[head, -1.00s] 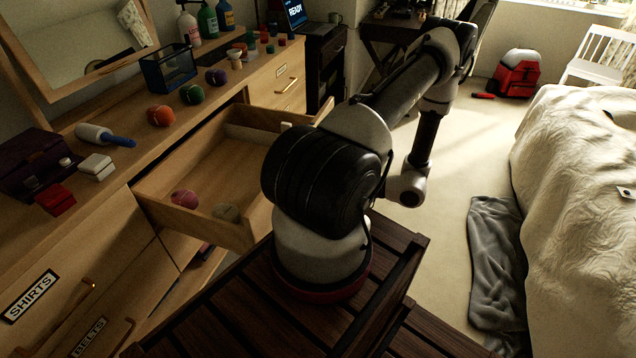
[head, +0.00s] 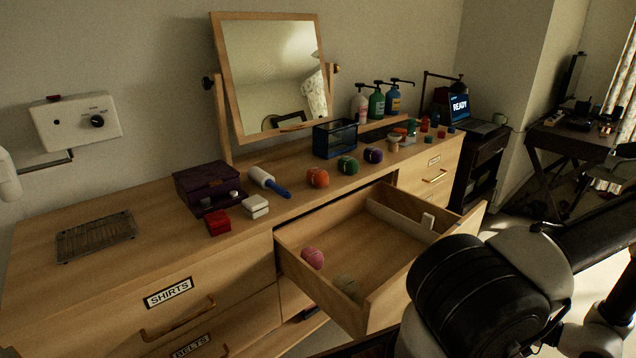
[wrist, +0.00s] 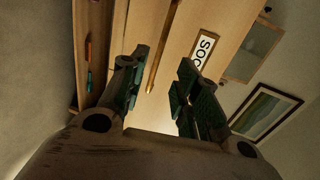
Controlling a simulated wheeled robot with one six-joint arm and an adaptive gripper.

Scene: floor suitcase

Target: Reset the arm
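My arm (head: 490,290) shows at the lower right of the head view, black and light grey, beside the open drawer. Its far end runs out of the right edge, so my gripper is not in that view. In the wrist view my gripper (wrist: 163,85) has its two dark fingers spread apart, with nothing between them. Beyond the fingers are a wooden front with a long handle (wrist: 158,50) and a partly hidden label (wrist: 203,50) reading "SOC". No contact with these shows.
The dresser top carries a mirror (head: 275,75), a purple box (head: 207,183), a lint roller (head: 268,181), several coloured balls and bottles. A framed picture (wrist: 264,110) hangs in the wrist view.

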